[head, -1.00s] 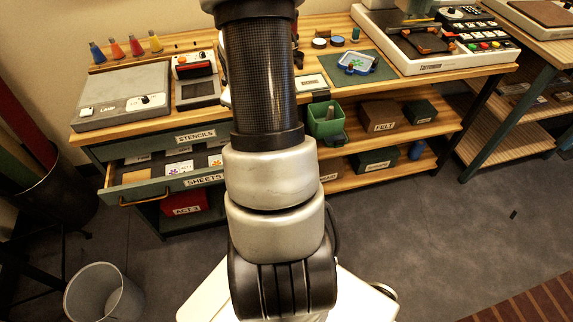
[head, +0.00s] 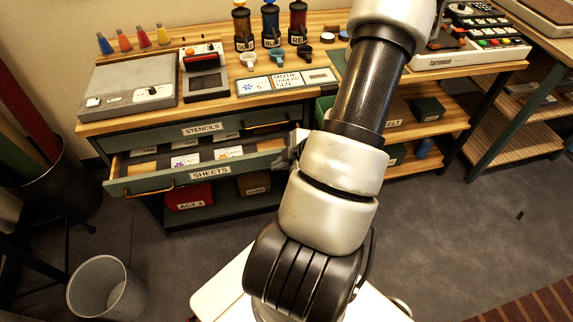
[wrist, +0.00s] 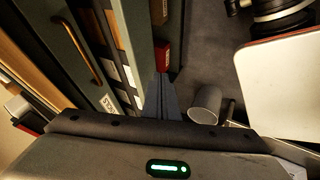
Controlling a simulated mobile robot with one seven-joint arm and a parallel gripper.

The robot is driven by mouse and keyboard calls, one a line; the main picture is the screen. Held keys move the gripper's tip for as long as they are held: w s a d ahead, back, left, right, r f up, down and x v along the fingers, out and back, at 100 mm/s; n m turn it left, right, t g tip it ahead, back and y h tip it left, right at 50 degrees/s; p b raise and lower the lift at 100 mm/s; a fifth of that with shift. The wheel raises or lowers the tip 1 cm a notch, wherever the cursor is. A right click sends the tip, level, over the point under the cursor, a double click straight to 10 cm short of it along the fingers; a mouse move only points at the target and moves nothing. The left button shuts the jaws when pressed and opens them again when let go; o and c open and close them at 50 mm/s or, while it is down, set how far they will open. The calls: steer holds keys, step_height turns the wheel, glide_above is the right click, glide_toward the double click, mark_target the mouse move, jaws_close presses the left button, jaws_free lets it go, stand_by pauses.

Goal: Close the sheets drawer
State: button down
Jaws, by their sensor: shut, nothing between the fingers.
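The sheets drawer (head: 199,179) stands pulled out below the closed stencils drawer (head: 190,136), with several cards visible inside. In the wrist view its front panel (wrist: 137,40) runs beside the cards. My gripper (wrist: 160,88) shows there with its fingers together and empty, close to the near end of that panel; I cannot tell whether they touch it. In the head view the gripper is mostly hidden behind my arm, near the drawer's right end.
A red ACT 3 box (head: 188,196) sits on the shelf below the drawer. A grey bin (head: 107,288) stands on the floor at the lower left. A dark container with rolls (head: 62,180) stands left of the table. Floor in front of the drawer is clear.

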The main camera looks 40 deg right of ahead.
mark_target(264, 160)
steer(key=shift+w+d+f, duration=0.35)
steer(key=shift+w+f, duration=0.05)
steer(key=shift+w, duration=0.45)
steer(key=shift+w+d+f, duration=0.3)
steer(key=shift+w+f, duration=0.05)
steer(key=shift+w, duration=0.55)
steer(key=shift+w+d+f, duration=0.35)
steer(key=shift+w+f, duration=0.05)
steer(key=shift+w, duration=0.45)
